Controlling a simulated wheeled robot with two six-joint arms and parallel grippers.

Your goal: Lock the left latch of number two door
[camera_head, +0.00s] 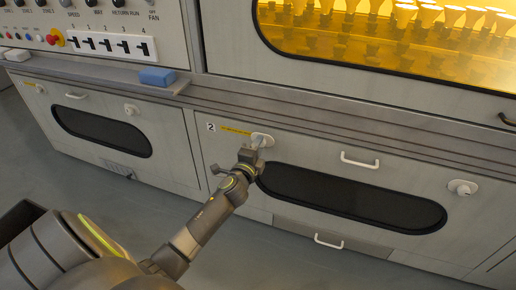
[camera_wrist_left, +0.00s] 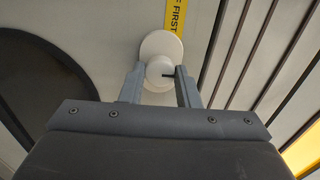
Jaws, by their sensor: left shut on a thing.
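The number two door (camera_head: 290,150) is the light grey panel with a dark oblong window and a "2" label at its upper left. Its left latch (camera_head: 262,140) is a white round knob on a round base beside the yellow label. My left gripper (camera_head: 254,153) is at this latch. In the left wrist view, the gripper (camera_wrist_left: 161,84) has its two fingers on either side of the white knob (camera_wrist_left: 159,66), shut on it. A short dark mark shows on the knob's right side. The right latch (camera_head: 463,187) of the door is a similar white knob. My right gripper is not in view.
A white handle (camera_head: 360,160) sits at the door's top middle. The number one door (camera_head: 100,130) is to the left. A ledge runs above the doors with a blue block (camera_head: 157,76) on it. Bulbs glow behind the amber window (camera_head: 400,35). Floor in front is clear.

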